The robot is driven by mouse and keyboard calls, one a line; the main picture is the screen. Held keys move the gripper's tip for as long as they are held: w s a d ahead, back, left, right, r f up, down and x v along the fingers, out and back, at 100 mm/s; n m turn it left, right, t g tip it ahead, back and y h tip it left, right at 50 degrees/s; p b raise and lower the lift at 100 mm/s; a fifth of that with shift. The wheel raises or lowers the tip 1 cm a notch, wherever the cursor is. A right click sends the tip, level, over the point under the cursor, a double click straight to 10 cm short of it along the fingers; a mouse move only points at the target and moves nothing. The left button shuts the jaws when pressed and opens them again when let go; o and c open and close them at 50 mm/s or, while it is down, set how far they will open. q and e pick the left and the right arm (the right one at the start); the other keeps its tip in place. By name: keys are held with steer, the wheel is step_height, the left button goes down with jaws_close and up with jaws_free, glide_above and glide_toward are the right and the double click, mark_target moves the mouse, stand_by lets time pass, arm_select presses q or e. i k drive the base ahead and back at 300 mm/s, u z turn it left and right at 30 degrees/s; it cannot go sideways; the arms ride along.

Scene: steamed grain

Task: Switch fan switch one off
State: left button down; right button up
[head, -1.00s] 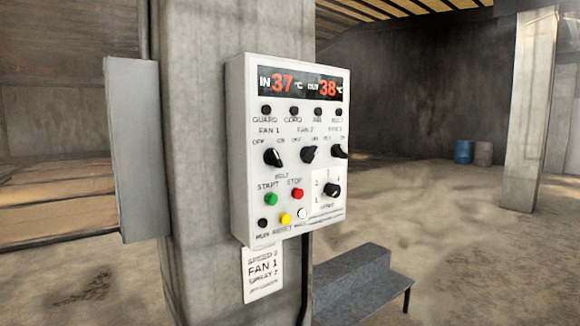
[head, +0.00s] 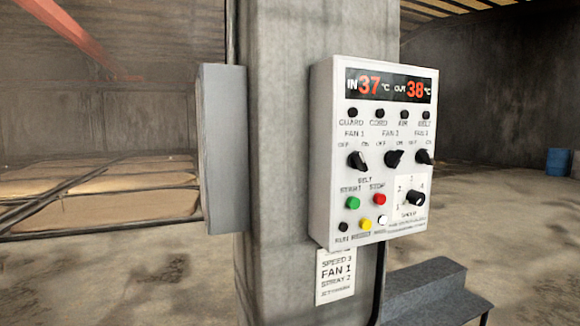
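Fan switch one is the black rotary knob (head: 357,160) under the FAN 1 label on the white control panel (head: 322,150). OFF is printed at its upper left and ON at its upper right. The knob looks turned differently from the fan 2 knob (head: 394,158) and the fan 3 knob (head: 424,157), which lean toward the upper right. Its exact pointing is too small to tell. Neither of my grippers is in the head view.
The panel is mounted on a concrete pillar (head: 275,270). A grey box (head: 222,150) is on the pillar's left. Below are green (head: 353,203), red (head: 379,199) and yellow (head: 366,223) buttons and a speed knob (head: 414,198). A grey step (head: 430,290) stands at lower right.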

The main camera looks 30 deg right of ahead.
mark_target(356, 161)
steer(key=u, duration=0.2)
steer(key=i, duration=0.9)
steer(key=z, duration=1.85)
